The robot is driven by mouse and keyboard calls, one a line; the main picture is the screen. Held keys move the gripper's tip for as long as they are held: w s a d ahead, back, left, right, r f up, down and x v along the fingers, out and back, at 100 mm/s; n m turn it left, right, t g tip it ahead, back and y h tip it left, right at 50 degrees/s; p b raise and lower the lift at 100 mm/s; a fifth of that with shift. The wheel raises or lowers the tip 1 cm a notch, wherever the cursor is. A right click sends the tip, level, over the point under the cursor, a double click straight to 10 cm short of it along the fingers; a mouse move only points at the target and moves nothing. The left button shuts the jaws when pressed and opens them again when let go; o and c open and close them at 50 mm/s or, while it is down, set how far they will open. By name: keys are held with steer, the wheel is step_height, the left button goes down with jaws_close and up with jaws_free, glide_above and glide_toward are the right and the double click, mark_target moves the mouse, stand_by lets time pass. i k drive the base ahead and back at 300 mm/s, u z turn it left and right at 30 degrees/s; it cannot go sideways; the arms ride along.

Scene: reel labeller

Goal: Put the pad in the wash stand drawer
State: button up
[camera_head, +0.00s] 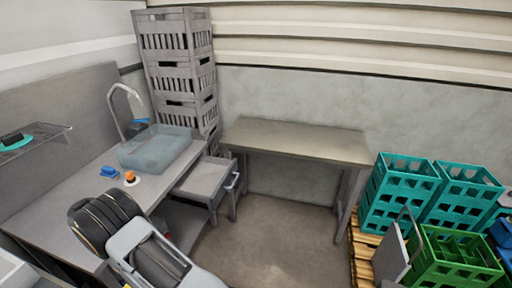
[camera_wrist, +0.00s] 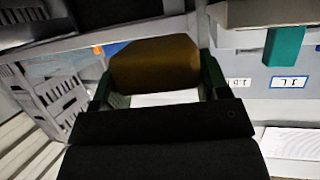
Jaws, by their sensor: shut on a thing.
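My gripper (camera_wrist: 155,85) has green fingers and is shut on a brown, rounded block, which I take to be the pad (camera_wrist: 155,64). The pad sits across the jaws, clear of the surfaces around it as far as I can tell. In the head view my arm's dark and grey links fill the lower left and hide the gripper and the pad. The wash stand (camera_head: 60,212) runs along the left wall. Its drawer (camera_head: 205,180) is pulled out at the right end of the stand, with its handle facing right.
On the stand are a translucent basin (camera_head: 160,150), a tap (camera_head: 118,105), a blue block (camera_head: 109,172) and an orange-topped item (camera_head: 130,178). A wire shelf (camera_head: 45,138) juts out above. Grey crates (camera_head: 178,70) are stacked behind. A bare table (camera_head: 300,140) stands right of the drawer.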

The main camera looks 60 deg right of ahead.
mark_target(205, 180)
steer(key=z, duration=0.5)
steer(key=k, duration=0.6)
steer(key=z, duration=1.25)
steer(key=i, duration=1.85)
